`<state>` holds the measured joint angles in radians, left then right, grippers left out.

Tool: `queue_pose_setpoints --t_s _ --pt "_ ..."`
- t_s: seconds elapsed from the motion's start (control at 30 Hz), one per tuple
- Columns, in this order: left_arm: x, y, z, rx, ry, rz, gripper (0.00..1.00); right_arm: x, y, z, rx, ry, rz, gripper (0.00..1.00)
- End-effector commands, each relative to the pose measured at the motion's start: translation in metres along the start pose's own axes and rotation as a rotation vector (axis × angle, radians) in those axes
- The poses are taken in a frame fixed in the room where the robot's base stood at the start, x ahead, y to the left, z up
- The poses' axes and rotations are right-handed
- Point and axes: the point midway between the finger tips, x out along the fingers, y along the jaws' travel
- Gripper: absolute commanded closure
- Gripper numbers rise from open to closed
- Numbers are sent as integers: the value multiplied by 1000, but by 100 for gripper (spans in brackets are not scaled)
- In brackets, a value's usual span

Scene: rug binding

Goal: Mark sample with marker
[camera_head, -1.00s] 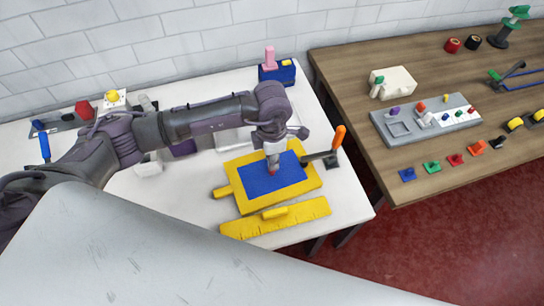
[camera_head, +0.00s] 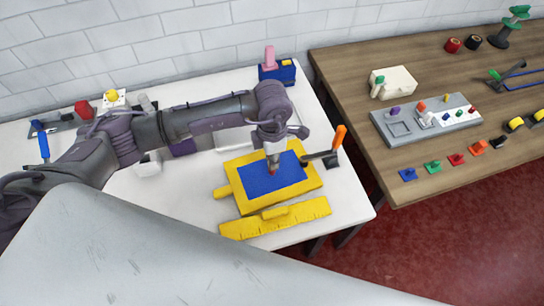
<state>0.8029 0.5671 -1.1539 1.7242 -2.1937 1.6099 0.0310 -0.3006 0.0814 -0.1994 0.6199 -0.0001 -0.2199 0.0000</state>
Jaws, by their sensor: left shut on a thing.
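The sample is a blue rectangle (camera_head: 262,184) inside a yellow frame (camera_head: 236,192) on the white table. My left gripper (camera_head: 273,160) points down over the sample's upper middle and is shut on a small marker (camera_head: 273,171). The marker has a grey body and a red lower end. Its tip is at or just above the blue surface; I cannot tell whether it touches. The fingers hide part of the marker. My right gripper is not in view.
A yellow ruler (camera_head: 300,212) lies in front of the frame. A blue box with a pink handle (camera_head: 277,73) stands behind. A wooden table (camera_head: 360,120) with several small parts is at right.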

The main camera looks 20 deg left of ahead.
Motion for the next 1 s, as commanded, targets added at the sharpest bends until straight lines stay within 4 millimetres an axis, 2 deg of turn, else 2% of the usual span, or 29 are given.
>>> queue_pose_setpoints --t_s 0.37,1.0 --pt "0 -1 -1 0 4 -3 100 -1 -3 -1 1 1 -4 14" --pt "-51 -1 0 1 1 -1 100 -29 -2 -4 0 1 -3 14"
